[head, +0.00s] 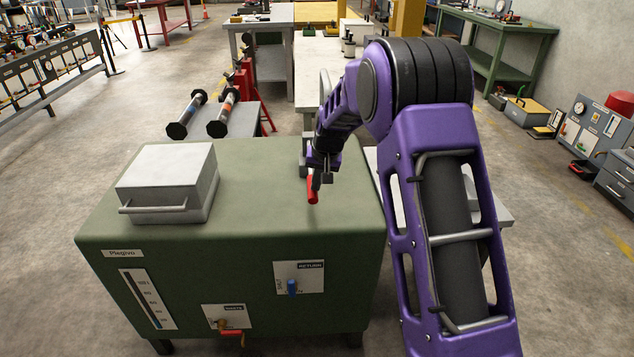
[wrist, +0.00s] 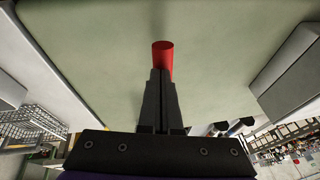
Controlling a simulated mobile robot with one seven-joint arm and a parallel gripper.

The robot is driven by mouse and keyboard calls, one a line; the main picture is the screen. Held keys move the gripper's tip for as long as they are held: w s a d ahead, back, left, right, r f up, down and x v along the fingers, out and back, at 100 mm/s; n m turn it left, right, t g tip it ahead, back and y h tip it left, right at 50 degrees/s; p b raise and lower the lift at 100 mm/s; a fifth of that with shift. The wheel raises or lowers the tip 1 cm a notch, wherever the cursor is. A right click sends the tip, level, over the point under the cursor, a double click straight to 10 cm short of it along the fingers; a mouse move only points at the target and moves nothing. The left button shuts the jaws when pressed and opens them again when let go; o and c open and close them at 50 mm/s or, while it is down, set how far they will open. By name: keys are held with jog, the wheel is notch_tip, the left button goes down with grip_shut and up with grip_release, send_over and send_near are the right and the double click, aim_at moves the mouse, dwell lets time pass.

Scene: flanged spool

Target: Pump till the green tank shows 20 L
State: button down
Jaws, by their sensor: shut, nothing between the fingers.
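The green tank (head: 240,235) stands in front of me, with a name plate reading "Plegivo". Its sight gauge (head: 147,298) is on the left of its front face; the level and figures are too small to read. A red grip (head: 313,190) shows over the tank's top, and also in the wrist view (wrist: 163,54). My gripper (head: 318,174) is shut and empty, with its fingertips (wrist: 161,72) at the red grip; I cannot tell whether they touch it. The rest of whatever bears the grip is hidden.
A grey lidded box (head: 168,178) with a bar handle sits on the tank's top left. The front has a blue-handled valve (head: 291,287) labelled RETURN and a lower red-handled valve (head: 232,331). Dark-flanged cylinders (head: 210,115) lie behind. Floor at the right is partly clear.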

jog(key=shift+s+f, duration=0.25)
jog(key=shift+f, duration=0.4)
jog(key=s+d+r+p, duration=0.2)
jog(key=s+r+p, duration=0.1)
jog(key=s+r, duration=0.5)
notch_tip(320, 180, up, 3)
jog(key=shift+d, duration=0.1)
dwell(0.5)
